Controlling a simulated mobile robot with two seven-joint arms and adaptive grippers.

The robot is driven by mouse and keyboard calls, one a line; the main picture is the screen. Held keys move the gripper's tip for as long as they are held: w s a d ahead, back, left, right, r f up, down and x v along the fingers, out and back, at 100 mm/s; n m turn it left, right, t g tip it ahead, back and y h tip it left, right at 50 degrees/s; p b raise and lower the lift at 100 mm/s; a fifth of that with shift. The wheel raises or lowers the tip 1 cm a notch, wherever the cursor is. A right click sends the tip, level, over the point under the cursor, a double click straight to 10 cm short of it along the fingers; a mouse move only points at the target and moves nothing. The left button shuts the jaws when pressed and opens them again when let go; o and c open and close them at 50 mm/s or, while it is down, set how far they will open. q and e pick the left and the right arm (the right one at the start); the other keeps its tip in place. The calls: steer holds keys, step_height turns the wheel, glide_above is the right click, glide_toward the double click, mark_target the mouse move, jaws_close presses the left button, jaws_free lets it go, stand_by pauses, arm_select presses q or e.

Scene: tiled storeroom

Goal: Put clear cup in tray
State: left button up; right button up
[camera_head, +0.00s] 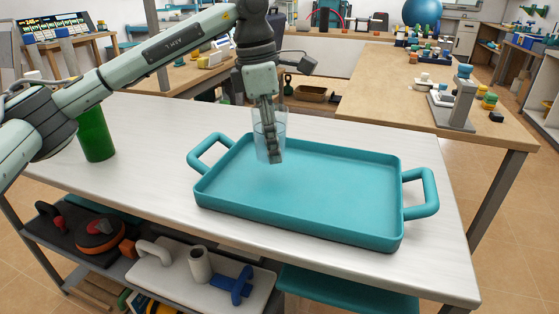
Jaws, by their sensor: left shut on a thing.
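A teal tray (330,231) with two raised side handles lies on the white table. The clear cup (259,140) is see-through and upright. My left gripper (275,158) reaches down with its fingers at the cup and is shut on it. The cup is held over the left back part of the tray; I cannot tell whether its base touches the tray floor. The tray holds nothing else. My right gripper is out of view.
A green cylinder (95,134) stands on the table left of the tray. Below the table, a shelf holds tools and a white board (180,282). A wooden workbench (380,94) with several small objects stands behind on the right. The table's front edge is close to the tray.

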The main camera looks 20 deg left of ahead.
mark_target(279, 178)
arm_select(q)
steer(key=shift+w+d+f, duration=0.2)
steer(key=shift+d+f, duration=0.15)
steer(key=shift+d, duration=0.15)
step_height(279, 178, down, 4)
steer(key=shift+r, duration=0.1)
steer(key=shift+f, duration=0.2)
steer(key=o, duration=1.1)
steer(key=shift+o, duration=0.9)
